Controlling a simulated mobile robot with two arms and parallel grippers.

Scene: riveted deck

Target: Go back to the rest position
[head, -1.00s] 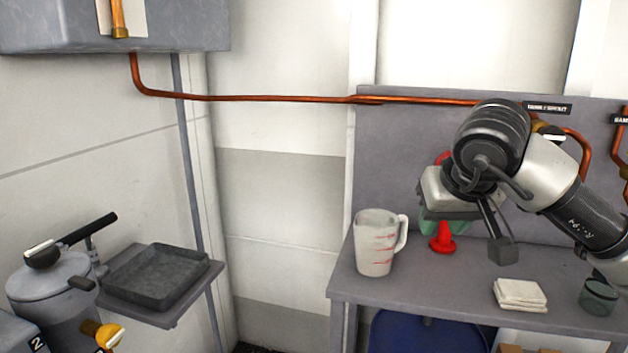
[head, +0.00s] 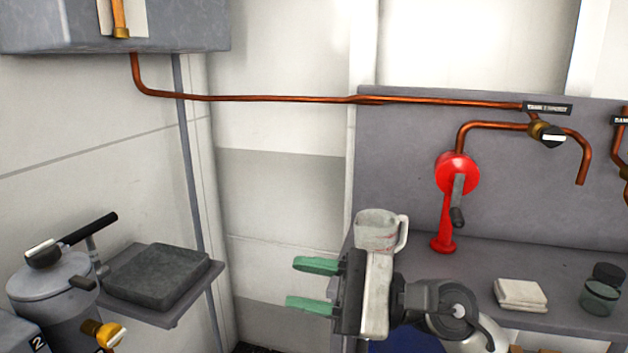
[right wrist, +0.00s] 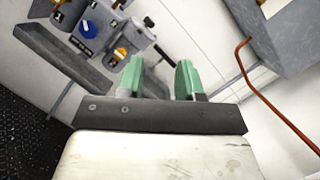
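My right gripper (head: 316,285) is in front of the bench at the lower middle of the head view, its two green fingers pointing left. The fingers are apart with nothing between them. In the right wrist view the gripper (right wrist: 160,80) also shows its green fingers spread and empty. It covers the lower part of a white measuring jug (head: 376,231) that stands on the bench behind it. My left gripper is in neither view.
The grey bench (head: 480,262) carries a red hand-crank pump (head: 445,220), a stack of white cloths (head: 520,294) and a dark green jar (head: 601,296). At left are a grey shelf tray (head: 158,277) and a lidded canister (head: 55,290). A copper pipe (head: 270,98) runs along the wall.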

